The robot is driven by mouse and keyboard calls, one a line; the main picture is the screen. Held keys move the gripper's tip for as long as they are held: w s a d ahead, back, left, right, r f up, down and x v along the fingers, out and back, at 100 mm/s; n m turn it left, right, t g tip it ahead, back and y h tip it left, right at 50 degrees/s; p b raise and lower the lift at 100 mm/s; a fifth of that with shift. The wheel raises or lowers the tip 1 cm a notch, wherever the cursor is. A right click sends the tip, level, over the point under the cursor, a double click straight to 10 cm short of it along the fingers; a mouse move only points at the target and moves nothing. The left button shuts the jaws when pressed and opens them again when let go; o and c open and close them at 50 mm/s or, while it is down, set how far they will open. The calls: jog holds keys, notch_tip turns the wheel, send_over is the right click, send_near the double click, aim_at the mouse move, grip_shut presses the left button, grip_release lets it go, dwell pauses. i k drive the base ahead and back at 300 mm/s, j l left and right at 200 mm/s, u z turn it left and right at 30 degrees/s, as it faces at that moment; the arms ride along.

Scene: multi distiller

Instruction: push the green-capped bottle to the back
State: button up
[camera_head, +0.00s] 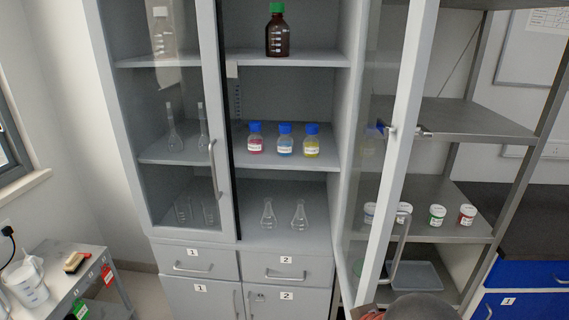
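The green-capped bottle (277,38) is dark brown with white markings on its side. It stands upright on the upper shelf (265,60) of the grey cabinet, near the middle of the open bay. Its green cap is near the top edge of the picture. No fingers of my gripper show. A dark grey rounded shape at the bottom edge may be part of my arm, but I cannot tell.
The right glass door (400,150) stands swung open; the left glass door (213,120) covers the left bay. Several blue-capped bottles (285,144) stand one shelf lower, with flasks (268,218) below. An open rack with jars (437,216) is at right.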

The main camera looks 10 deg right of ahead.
aim_at(276, 31)
jog(key=i+j+z, duration=0.1)
jog(key=j+z, duration=0.2)
jog(key=j, duration=0.3)
jog(key=j+z, duration=0.3)
jog(key=j, duration=0.35)
jog(key=l+u, duration=0.25)
jog(key=l, duration=0.5)
jog(key=k+l+u, duration=0.1)
jog(key=l+u, duration=0.15)
jog(key=l, duration=0.5)
jog(key=i+j+u, duration=0.15)
jog(key=u, duration=0.3)
jog(key=i+j+z, duration=0.45)
jog(key=i, duration=0.15)
